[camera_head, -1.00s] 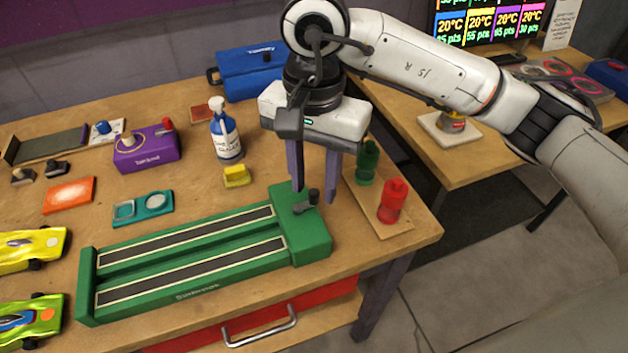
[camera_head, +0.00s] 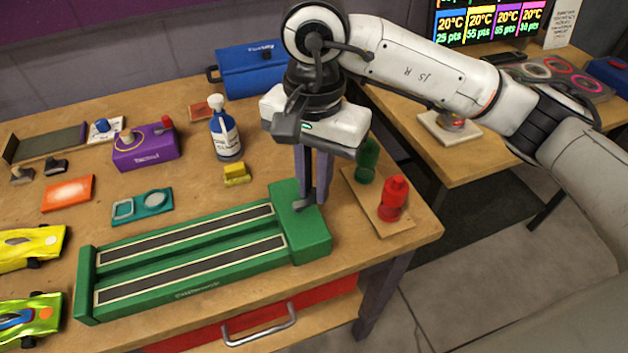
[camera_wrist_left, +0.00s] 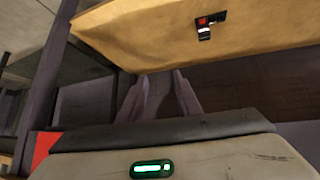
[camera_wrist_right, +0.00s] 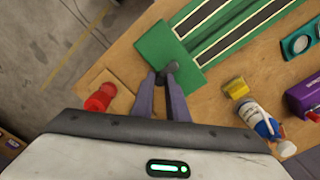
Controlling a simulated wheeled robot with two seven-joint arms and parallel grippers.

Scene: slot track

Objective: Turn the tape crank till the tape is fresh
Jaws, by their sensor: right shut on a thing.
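The green tape track (camera_head: 180,292) lies along the table's front with two dark tape strips (camera_head: 190,236) framed by pale lines. Its green end block (camera_head: 308,240) carries the dark tape crank (camera_head: 302,206) on top. My right gripper (camera_head: 312,200) points down over this block, shut on the crank's knob, which its fingers mostly hide. The right wrist view shows the crank (camera_wrist_right: 171,68) at the fingertips (camera_wrist_right: 161,80). My left gripper (camera_wrist_left: 161,82) shows only in the left wrist view, its fingers apart and nothing between them, near a wooden table edge.
A red bottle (camera_head: 394,200) and a green bottle (camera_head: 367,160) stand on a board right of the block. A yellow block (camera_head: 236,174) and a spray bottle (camera_head: 225,135) stand behind the track. Toy cars (camera_head: 28,318) are at the left.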

